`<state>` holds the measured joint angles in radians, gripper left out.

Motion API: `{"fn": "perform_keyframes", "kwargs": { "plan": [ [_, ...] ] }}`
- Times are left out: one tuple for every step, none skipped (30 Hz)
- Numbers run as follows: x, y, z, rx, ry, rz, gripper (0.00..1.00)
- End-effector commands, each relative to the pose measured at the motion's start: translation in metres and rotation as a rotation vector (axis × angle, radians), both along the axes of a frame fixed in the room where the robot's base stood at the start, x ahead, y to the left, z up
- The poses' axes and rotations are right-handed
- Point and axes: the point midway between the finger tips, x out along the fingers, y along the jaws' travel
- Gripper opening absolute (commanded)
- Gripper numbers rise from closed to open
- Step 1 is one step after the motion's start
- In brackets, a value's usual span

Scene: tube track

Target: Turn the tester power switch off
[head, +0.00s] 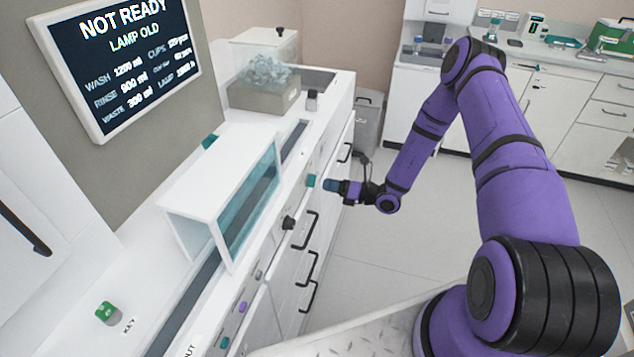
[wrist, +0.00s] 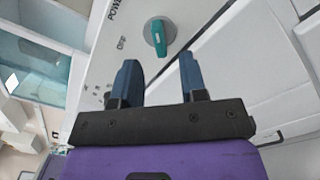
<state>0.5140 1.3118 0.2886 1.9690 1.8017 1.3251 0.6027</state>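The power switch is a teal rotary knob (wrist: 160,38) on a pale round base, on the white front panel beneath the printed word POWER. In the head view the teal knob (head: 311,181) sticks out of the bench front. My gripper (wrist: 158,58) is open and empty, its two blue fingers pointing at the panel. The knob lies just beyond the fingertips, roughly centred between them; I see no contact. In the head view my gripper (head: 328,185) is right of the knob with a small gap.
A black knob (head: 289,222) and a purple button (head: 242,307) sit along the same front. Black drawer handles (head: 306,230) protrude below. A glass-fronted white box (head: 222,195) stands on top. A wall screen (head: 122,55) reads NOT READY, LAMP OLD.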

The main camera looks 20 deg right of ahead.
Motion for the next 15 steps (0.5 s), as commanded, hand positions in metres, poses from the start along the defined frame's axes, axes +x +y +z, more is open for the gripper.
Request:
{"fn": "perform_keyframes", "kwargs": {
  "plan": [
    [0.005, 0.007, 0.0, -0.001, -0.001, 0.001, 0.39],
    [0.008, 0.012, 0.0, -0.001, -0.001, 0.003, 0.39],
    [0.011, 0.017, 0.0, -0.001, -0.002, 0.003, 0.39],
    [0.014, 0.02, 0.0, -0.001, -0.001, 0.001, 0.39],
    [0.016, 0.023, 0.0, -0.001, -0.001, 0.001, 0.39],
    [0.019, 0.026, 0.0, -0.001, 0.0, 0.002, 0.39],
    [0.02, 0.029, 0.0, -0.002, -0.001, 0.002, 0.39],
    [0.022, 0.031, 0.0, -0.001, -0.002, 0.001, 0.39],
    [0.024, 0.033, 0.0, -0.001, -0.002, 0.0, 0.39],
    [0.025, 0.034, 0.0, -0.001, -0.002, 0.0, 0.39],
    [0.026, 0.035, 0.0, -0.001, -0.002, 0.0, 0.39],
    [0.027, 0.036, 0.0, -0.001, -0.002, 0.0, 0.39],
    [0.027, 0.037, 0.0, -0.001, -0.002, 0.0, 0.39],
    [0.028, 0.037, 0.0, -0.001, -0.002, 0.0, 0.39],
    [0.028, 0.038, 0.0, -0.001, -0.002, 0.0, 0.39]
  ]
}}
